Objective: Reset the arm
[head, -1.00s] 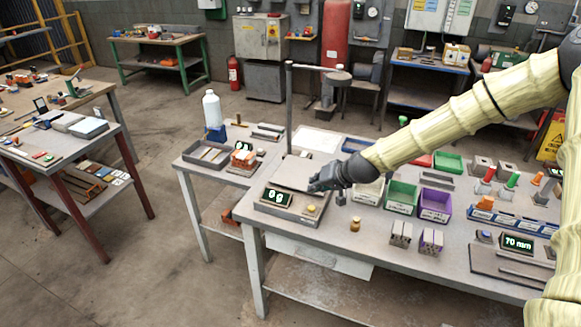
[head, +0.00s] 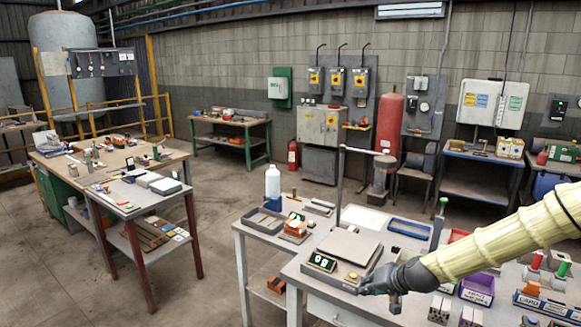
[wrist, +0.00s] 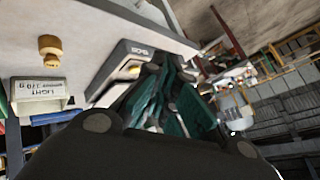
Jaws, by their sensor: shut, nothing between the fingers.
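My gripper (head: 374,288) is shut and empty, at the end of my yellow-sleeved arm, which reaches in from the right in the head view. It appears at the right front corner of the scale (head: 352,246), close to its yellow knob (head: 353,276); I cannot tell whether it touches. The scale's display (head: 322,262) is lit. In the wrist view the dark green fingers (wrist: 165,80) are together, with part of the scale (wrist: 115,62) behind them. My arm hides part of the workbench.
A brass weight (wrist: 50,47) and a bin labelled LIGHT (wrist: 38,88) are on the bench in the wrist view. A purple bin (head: 477,290) is below my arm. A post (head: 339,185) and white bottle (head: 272,186) stand behind the scale.

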